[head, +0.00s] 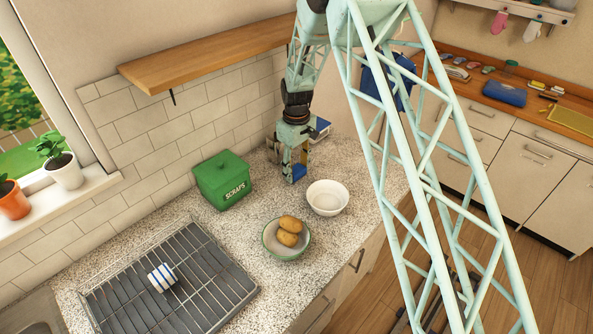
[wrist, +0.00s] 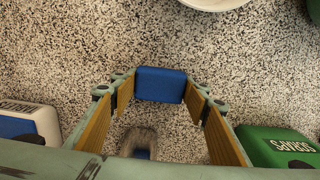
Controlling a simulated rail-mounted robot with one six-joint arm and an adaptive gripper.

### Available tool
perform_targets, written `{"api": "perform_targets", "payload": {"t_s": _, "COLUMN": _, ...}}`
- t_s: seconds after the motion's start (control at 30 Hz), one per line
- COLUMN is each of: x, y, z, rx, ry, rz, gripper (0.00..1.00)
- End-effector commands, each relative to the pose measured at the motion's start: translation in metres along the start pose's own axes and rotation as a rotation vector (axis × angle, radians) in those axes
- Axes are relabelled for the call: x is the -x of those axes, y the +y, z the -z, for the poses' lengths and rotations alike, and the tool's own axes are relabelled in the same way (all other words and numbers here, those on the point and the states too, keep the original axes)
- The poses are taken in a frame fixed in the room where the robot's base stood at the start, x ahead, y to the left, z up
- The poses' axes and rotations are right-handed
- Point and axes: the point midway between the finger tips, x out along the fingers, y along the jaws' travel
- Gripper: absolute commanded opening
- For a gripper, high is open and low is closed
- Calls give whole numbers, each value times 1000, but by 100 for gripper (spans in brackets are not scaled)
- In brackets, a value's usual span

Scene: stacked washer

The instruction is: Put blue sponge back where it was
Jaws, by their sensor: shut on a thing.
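The blue sponge (head: 299,173) is held between the fingers of my gripper (head: 294,166), over the speckled counter (head: 245,218). In the wrist view the sponge (wrist: 160,85) sits between the two fingertips of my gripper (wrist: 160,92), which are shut on its sides. It is low over the counter; I cannot tell whether it touches the surface. The green SCRAPS bin (head: 222,180) is left of the gripper and the white bowl (head: 327,197) is to its right and nearer the camera.
A green-rimmed bowl with potatoes (head: 271,247) and a dish rack (head: 110,300) with a striped mug (head: 161,278) stand nearer. A blue-and-white box (wrist: 28,128) stands beside the gripper. A small grey-and-blue item (wrist: 138,142) is partly hidden. A wooden shelf (head: 205,55) overhangs the counter.

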Motion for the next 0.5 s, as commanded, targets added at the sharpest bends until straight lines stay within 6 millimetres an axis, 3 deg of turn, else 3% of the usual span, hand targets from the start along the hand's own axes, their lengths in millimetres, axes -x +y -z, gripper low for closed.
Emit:
{"api": "perform_targets", "payload": {"t_s": 0.23, "x": -4, "y": 0, "z": 0, "rx": 0, "ry": 0, "rz": 0, "gripper": 32}}
{"api": "perform_targets", "payload": {"t_s": 0.27, "x": -4, "y": 0, "z": 0, "rx": 0, "ry": 0, "rz": 0, "gripper": 45}}
{"api": "perform_targets", "payload": {"t_s": 0.3, "x": -3, "y": 0, "z": 0, "rx": 0, "ry": 0, "rz": 0, "gripper": 49}}
{"api": "perform_targets", "payload": {"t_s": 0.4, "x": -3, "y": 0, "z": 0, "rx": 0, "ry": 0, "rz": 0, "gripper": 56}}
{"api": "perform_targets", "payload": {"t_s": 0.5, "x": -3, "y": 0, "z": 0, "rx": 0, "ry": 0, "rz": 0, "gripper": 56}}
